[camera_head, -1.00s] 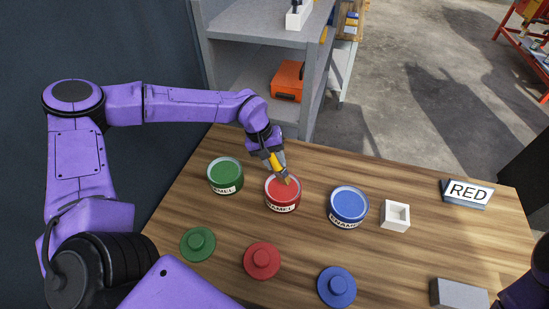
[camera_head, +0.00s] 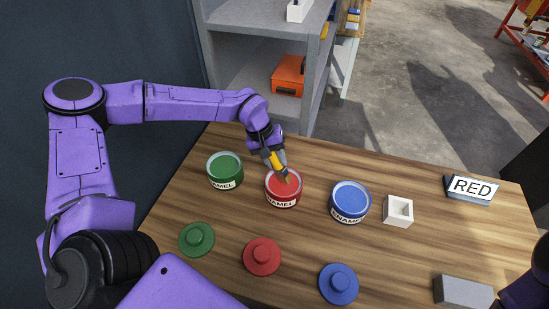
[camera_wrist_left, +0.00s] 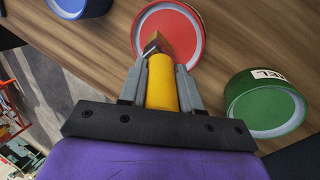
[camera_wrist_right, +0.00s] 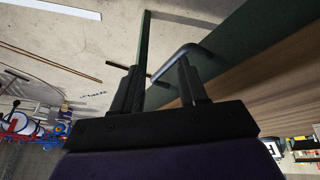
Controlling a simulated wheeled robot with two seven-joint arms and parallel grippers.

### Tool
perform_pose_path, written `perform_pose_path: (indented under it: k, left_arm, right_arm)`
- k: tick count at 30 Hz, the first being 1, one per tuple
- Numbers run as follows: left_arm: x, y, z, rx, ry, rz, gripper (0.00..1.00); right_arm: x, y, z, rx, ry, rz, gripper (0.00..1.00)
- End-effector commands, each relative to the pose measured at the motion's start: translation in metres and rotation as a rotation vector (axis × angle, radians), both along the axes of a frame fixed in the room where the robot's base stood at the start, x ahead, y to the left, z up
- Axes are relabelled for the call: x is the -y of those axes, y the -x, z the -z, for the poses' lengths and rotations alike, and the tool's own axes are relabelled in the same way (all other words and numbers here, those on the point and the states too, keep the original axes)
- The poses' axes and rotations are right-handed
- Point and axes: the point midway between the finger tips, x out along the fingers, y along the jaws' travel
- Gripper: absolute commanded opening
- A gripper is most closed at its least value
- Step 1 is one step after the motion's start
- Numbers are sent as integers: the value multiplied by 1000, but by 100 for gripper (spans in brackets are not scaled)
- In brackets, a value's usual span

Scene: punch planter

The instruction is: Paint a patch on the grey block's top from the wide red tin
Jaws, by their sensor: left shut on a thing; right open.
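The red tin (camera_head: 284,200) stands open on the table between the green tin and the blue tin. My left gripper (camera_head: 275,155) is shut on a yellow-handled brush (camera_head: 275,162), whose tip points down at the red paint. The left wrist view shows the brush handle (camera_wrist_left: 162,84) between the fingers, its bristle end over the red tin (camera_wrist_left: 188,55). I cannot tell whether the tip touches the paint. The grey block (camera_head: 463,291) lies at the table's near right; its top looks plain grey. My right gripper (camera_wrist_right: 160,85) is open and empty, away from the tins.
The green tin (camera_head: 225,171) and blue tin (camera_head: 349,202) stand open on either side. Green (camera_head: 197,239), red (camera_head: 262,257) and blue (camera_head: 338,284) lids lie in front. A white square holder (camera_head: 398,211) and a RED sign (camera_head: 472,189) are to the right. The table (camera_head: 420,245) is clear between them.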

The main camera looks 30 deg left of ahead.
Motion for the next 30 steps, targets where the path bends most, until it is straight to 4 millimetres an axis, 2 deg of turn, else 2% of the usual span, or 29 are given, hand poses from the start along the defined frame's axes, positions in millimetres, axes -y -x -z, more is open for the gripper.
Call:
perform_pose_path:
  k: [30]
  left_arm:
    - [0, 0, 9, 0, 0, 0, 0]
  right_arm:
    - [0, 0, 5, 0, 0, 0, 43]
